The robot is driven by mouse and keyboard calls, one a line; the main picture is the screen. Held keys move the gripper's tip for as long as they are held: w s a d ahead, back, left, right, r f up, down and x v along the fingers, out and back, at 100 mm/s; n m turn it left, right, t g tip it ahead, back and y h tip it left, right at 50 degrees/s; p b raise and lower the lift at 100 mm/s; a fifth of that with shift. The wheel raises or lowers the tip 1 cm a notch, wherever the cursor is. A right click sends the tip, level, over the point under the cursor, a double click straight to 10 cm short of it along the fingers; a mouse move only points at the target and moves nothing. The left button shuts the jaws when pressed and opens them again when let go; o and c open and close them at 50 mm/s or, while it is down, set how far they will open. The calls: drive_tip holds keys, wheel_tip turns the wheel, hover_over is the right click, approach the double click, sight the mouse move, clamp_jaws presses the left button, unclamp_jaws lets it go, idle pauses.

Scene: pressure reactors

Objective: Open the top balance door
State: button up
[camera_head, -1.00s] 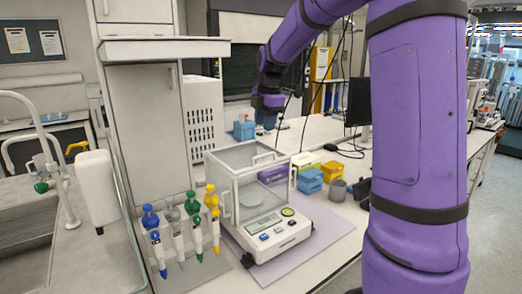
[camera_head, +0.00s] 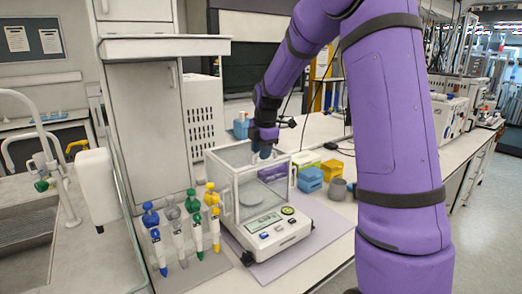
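The balance (camera_head: 278,234) stands on a mat on the bench, with a glass draft shield (camera_head: 232,182) around its round weighing pan (camera_head: 252,198). The top door (camera_head: 230,153) is the glass panel on top of the shield and looks closed. My gripper (camera_head: 263,153) points down at the right part of the shield's top, near the top door's handle. Its fingers hide the handle, and I cannot tell whether they touch it. The fingertips are too small and dark to show whether they are open or shut.
Several pipettes (camera_head: 177,235) stand in a row left of the balance. A cabinet (camera_head: 146,130) rises behind the pipettes. A sink (camera_head: 30,230) is at far left.

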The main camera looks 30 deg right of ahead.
clamp_jaws()
hover_over(235, 147)
drive_tip(key=shift+s, duration=0.4)
idle(0.3)
unclamp_jaws()
wheel_tip(235, 147, up, 11)
drive_tip(key=s, duration=0.2)
drive_tip(key=shift+f, duration=0.15)
drive_tip(key=shift+s, duration=0.1)
